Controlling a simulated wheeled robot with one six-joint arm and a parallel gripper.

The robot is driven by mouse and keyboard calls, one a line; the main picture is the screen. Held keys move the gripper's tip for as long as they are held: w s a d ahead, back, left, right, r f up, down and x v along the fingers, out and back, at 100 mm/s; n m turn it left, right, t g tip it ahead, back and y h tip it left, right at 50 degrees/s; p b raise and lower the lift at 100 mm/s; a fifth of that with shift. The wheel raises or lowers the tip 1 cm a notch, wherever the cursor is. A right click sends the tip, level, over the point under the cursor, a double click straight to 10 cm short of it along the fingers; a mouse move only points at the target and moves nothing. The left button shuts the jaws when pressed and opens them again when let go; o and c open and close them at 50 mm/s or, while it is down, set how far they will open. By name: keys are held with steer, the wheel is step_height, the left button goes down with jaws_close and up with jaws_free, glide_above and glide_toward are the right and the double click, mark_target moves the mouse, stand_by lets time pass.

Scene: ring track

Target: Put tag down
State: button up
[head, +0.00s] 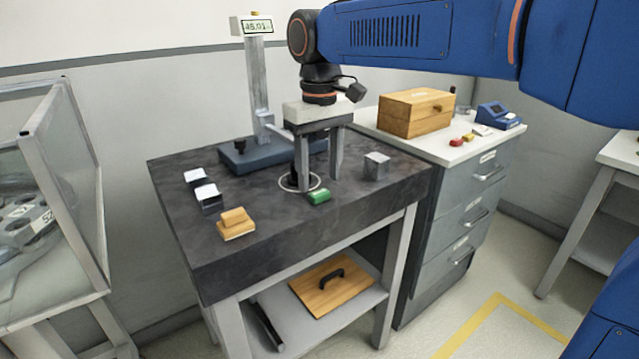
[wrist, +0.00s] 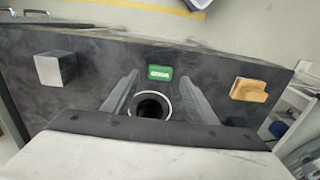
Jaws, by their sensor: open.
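The green tag (head: 319,196) lies flat on the dark stone table (head: 255,200), close beside a dark ring with a pale rim (head: 291,184). In the wrist view the green tag (wrist: 159,73) shows white lettering and lies just beyond the ring (wrist: 151,106). My gripper (head: 319,185) points down over the table, fingers spread. In the wrist view the fingers of my gripper (wrist: 158,88) stand apart on both sides of the ring, with nothing between them touching either finger. The tag is free of the fingers.
A metal block (head: 376,166) stands right of my gripper. A wooden block (head: 236,223) and two small pale-topped blocks (head: 207,197) sit on the left. A height gauge (head: 260,85) stands behind. A wooden box (head: 416,112) is on the cabinet. The table's front edge is near the tag.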

mark_target(321, 193)
step_height(321, 193, up, 9)
stand_by(0.3)
steer(key=shift+d+f, duration=0.1)
steer(key=s+d+f+m+t, duration=0.2)
steer(key=s+d+f+m, duration=0.1)
steer(key=s+d+f, duration=0.7)
steer(key=s+d+f+m+t, duration=0.2)
steer(key=s+d+f, duration=0.8)
steer(key=d+f, duration=0.5)
steer(key=shift+s+d+f+m+t, duration=0.35)
steer(key=shift+d+f+m+t, duration=0.05)
steer(key=shift+d+m, duration=0.5)
